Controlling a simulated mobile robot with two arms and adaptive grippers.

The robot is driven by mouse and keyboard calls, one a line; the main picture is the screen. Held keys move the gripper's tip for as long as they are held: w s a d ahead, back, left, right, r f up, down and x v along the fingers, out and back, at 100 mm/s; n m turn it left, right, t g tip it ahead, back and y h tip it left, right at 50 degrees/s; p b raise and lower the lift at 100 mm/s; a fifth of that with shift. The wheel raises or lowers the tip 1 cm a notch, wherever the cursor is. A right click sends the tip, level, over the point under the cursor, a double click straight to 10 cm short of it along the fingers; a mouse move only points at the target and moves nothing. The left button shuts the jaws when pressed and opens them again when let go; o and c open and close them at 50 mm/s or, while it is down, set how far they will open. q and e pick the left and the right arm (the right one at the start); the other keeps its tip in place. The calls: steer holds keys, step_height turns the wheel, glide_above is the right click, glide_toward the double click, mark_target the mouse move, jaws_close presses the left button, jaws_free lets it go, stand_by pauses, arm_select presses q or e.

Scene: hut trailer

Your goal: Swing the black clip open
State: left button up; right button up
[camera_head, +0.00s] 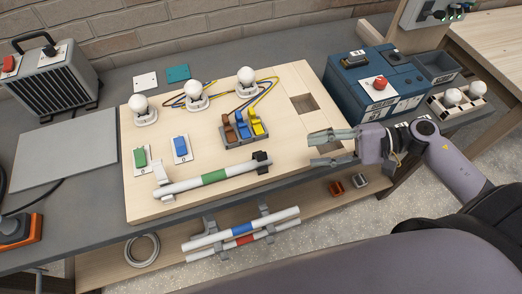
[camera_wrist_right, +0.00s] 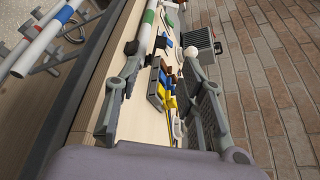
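The black clip (camera_head: 261,158) sits on the wooden board (camera_head: 290,190), at the right end of a white tube with a green band (camera_head: 214,177). Whether it is latched is too small to tell. A pale grey clip (camera_head: 160,173) is at the tube's left end. My right gripper (camera_head: 314,150) is open and empty, to the right of the black clip and apart from it, with its fingers pointing left. In the right wrist view the black clip (camera_wrist_right: 131,47) shows near the left finger, and the open fingers (camera_wrist_right: 163,64) frame the board. My left gripper is out of view.
A lever connector block (camera_head: 243,138) and several bulbs (camera_head: 245,80) stand on the board behind the clip. A blue box with a red button (camera_head: 352,92) is behind my right gripper. More tubes (camera_head: 240,239) lie on the shelf below. The board right of the clip is clear.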

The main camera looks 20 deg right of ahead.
mark_target(262, 155)
steer(key=p+x, duration=0.1)
steer(key=x, duration=0.3)
steer(key=p+x, duration=0.2)
steer(key=x, duration=0.2)
steer(key=p+x, duration=0.2)
steer(key=x, duration=0.2)
steer(key=shift+w+a, duration=0.35)
steer(key=shift+w, duration=0.05)
steer(key=shift+w+a+f, duration=0.1)
steer(key=shift+a+f, duration=0.05)
steer(key=shift+a, duration=0.25)
steer(key=shift+c, duration=0.6)
jaws_close()
